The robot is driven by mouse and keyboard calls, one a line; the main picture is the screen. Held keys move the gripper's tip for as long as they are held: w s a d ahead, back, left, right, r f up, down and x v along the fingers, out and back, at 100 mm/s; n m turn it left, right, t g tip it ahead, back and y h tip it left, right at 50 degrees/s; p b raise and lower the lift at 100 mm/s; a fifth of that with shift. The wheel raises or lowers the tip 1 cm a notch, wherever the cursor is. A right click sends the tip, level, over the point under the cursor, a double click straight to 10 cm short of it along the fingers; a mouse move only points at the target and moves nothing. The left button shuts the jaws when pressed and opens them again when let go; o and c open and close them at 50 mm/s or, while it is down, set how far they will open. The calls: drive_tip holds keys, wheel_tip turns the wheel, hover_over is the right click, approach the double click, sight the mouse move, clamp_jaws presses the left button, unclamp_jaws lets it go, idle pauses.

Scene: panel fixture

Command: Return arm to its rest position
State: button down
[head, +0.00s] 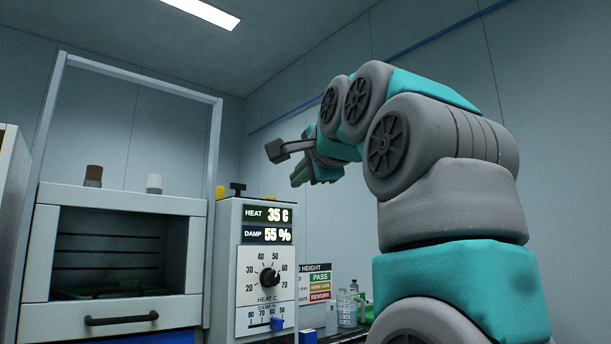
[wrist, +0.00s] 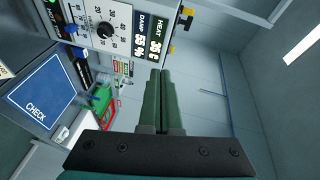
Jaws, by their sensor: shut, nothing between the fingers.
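My arm is raised at the right of the head view, with grey and teal links. My gripper (head: 301,174) is up in the air above and to the right of the control panel, apart from it. In the wrist view my gripper (wrist: 161,74) shows two green fingers lying together, with nothing between them. The control panel (head: 229,290) has displays reading HEAT 35 C and DAMP 55 %. Its black dial (head: 269,277) sits on a HEAT C scale. The panel also shows sideways in the wrist view (wrist: 92,38).
An open-fronted cabinet (head: 120,195) with a black handle (head: 121,319) stands left of the panel. A PASS and REWORK sign (head: 319,283) and bottles (head: 347,305) are behind, at the right. A blue CHECK board (wrist: 41,91) shows in the wrist view. Bare wall surrounds my raised arm.

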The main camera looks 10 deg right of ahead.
drive_tip(key=shift+s+f, duration=0.1)
drive_tip(key=s+d+f+n+g+h, duration=0.15)
drive_tip(key=f+n+g, duration=0.3)
drive_tip(key=f, duration=1.25)
drive_tip(key=s+d+f+n+g+h, duration=0.1)
drive_tip(key=s+f+n+g+h, duration=0.25)
drive_tip(key=f, duration=1.25)
drive_tip(key=s+d+f+n+g, duration=0.2)
drive_tip(key=s+d+f+g, duration=0.2)
drive_tip(key=s+f, duration=1.1)
drive_tip(key=s+d+f+n+g+p, duration=0.1)
drive_tip(key=s+d+f+n+g, duration=0.2)
drive_tip(key=s+f, duration=1.2)
wheel_tip(320, 180, down, 2)
drive_tip(key=g, duration=0.2)
drive_tip(key=shift+d+g+y, duration=0.35)
drive_tip(key=shift+g+y, duration=0.05)
